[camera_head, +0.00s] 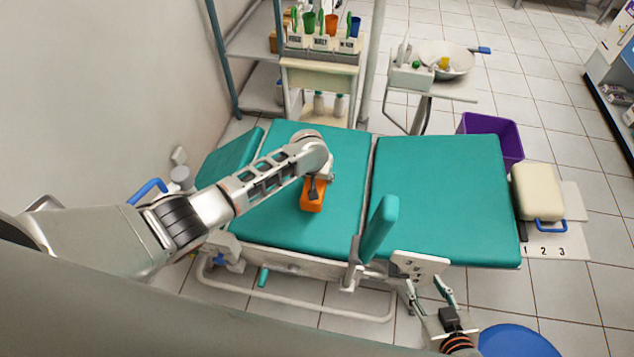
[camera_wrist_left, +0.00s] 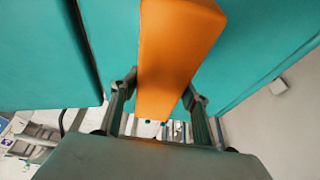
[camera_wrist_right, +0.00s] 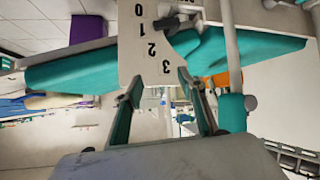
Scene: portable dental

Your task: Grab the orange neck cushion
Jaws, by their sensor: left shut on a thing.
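The orange neck cushion (camera_head: 313,196) is a small block on the teal padded bed (camera_head: 430,190), on its left section. My left gripper (camera_head: 316,182) is over the cushion with its fingers on either side of it. In the left wrist view the cushion (camera_wrist_left: 172,60) runs between the two fingers, which are shut on it. I cannot tell whether the cushion is clear of the pad. My right gripper (camera_head: 432,290) is open and empty beside the front edge of the bed. It also shows in the right wrist view (camera_wrist_right: 160,90), in front of a numbered white plate (camera_wrist_right: 150,45).
A teal armrest (camera_head: 379,228) stands up at the front of the bed. A shelf cart with coloured cups (camera_head: 320,58) is behind it. A purple bin (camera_head: 492,135) and a cream cushion (camera_head: 538,192) are at the right. A blue round object (camera_head: 515,342) is near my right gripper.

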